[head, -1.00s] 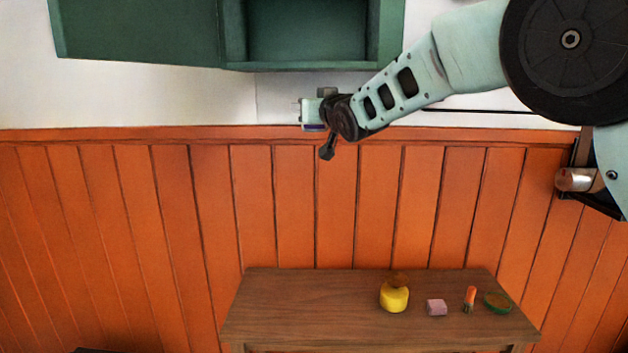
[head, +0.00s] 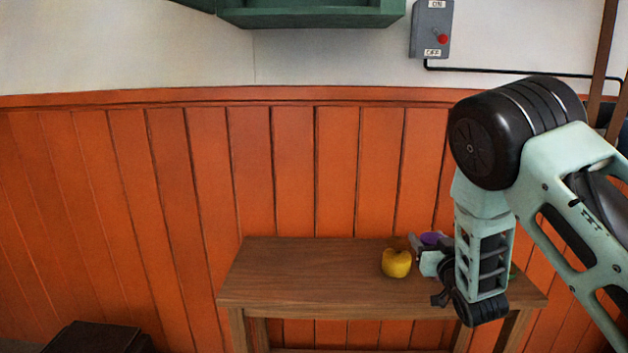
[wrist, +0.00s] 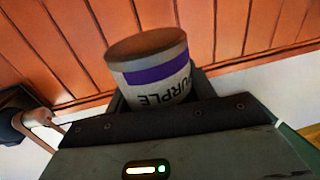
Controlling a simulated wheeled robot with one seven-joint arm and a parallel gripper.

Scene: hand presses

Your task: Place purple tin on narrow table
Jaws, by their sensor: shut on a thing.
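The purple tin (wrist: 158,75) is a grey cylinder with a purple band and the printed word PURPLE. In the wrist view it sits between the jaws of my gripper (wrist: 160,98), which is shut on it. In the head view a bit of the tin's purple (head: 430,239) shows at my gripper (head: 424,246), above the right part of the narrow table (head: 300,278). The table is brown wood against the orange panelled wall. My arm hides part of the tin, and I cannot tell whether it touches the tabletop.
A yellow, rounded object (head: 396,264) stands on the table just left of my gripper. The left half of the tabletop is clear. My arm covers much of the table's right end. A dark box (head: 95,337) is at the lower left. A green cabinet (head: 310,14) hangs above.

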